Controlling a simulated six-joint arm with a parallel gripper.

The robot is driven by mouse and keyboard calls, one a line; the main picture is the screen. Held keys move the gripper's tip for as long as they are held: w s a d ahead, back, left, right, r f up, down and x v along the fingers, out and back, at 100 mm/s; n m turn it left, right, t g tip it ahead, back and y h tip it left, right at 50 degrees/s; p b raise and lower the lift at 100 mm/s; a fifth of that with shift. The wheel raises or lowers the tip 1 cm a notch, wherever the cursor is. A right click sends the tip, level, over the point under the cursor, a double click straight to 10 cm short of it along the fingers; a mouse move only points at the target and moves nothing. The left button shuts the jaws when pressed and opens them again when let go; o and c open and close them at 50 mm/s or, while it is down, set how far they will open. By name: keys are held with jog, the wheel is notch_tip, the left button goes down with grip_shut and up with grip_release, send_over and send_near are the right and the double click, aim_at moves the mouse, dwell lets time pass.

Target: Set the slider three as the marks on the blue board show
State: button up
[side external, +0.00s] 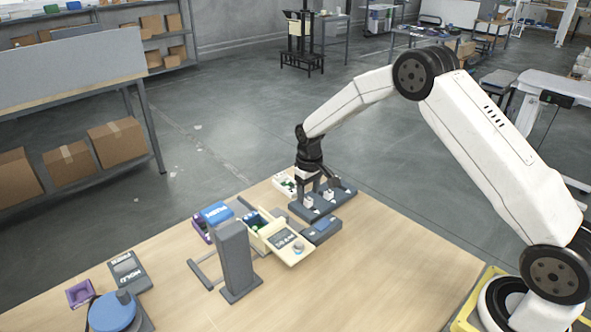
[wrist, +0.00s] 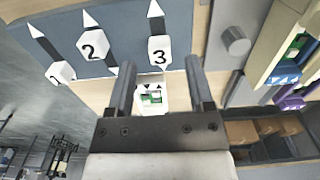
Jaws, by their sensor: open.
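In the side view my gripper (side external: 315,188) is low over the slider board (side external: 342,194), partly hiding the blocks. A small blue panel (side external: 322,226) lies in front; its marks are too small to read.
A white item with green marks (wrist: 152,98) lies beyond the board, also in the side view (side external: 285,184). A cream drawer box (side external: 283,240), a grey upright post (side external: 236,258) and a blue round knob (side external: 112,312) stand left. The table's right front is clear.

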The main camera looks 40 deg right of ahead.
jog(key=shift+f, duration=1.35)
grip_shut()
jog(key=shift+r, duration=0.1)
dwell(0.4)
